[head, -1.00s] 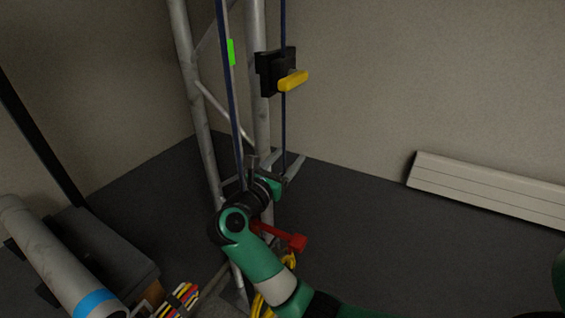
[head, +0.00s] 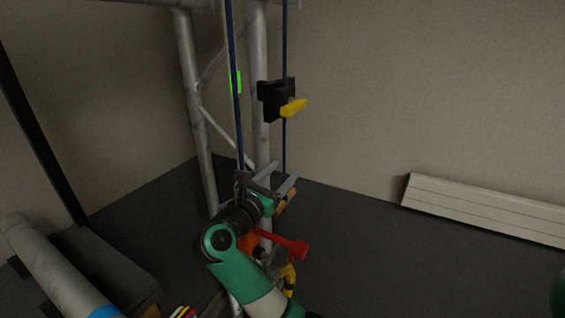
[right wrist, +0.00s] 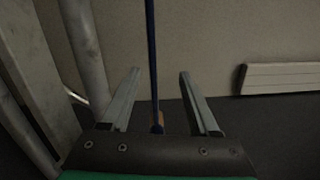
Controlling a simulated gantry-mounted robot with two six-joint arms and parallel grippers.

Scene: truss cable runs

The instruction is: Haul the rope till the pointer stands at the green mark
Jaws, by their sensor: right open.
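A dark blue rope (head: 285,145) hangs down from a black rope lock (head: 270,101) with a yellow lever (head: 293,107). My right gripper (head: 284,170) is open below the lock. In the right wrist view, the rope (right wrist: 152,50) runs between its two spread fingers, apart from both. An orange-tan piece (head: 287,201) shows low on the rope, just below the fingers. The green mark (head: 236,82) is on the left, behind another blue line (head: 234,120). I cannot make out the pointer. My left gripper is not in view.
Grey truss tubes (head: 259,75) stand beside and behind the ropes. A red handle (head: 290,247) and a yellow coil (head: 289,278) are low by my arm. A white ribbed panel (head: 480,208) leans along the wall.

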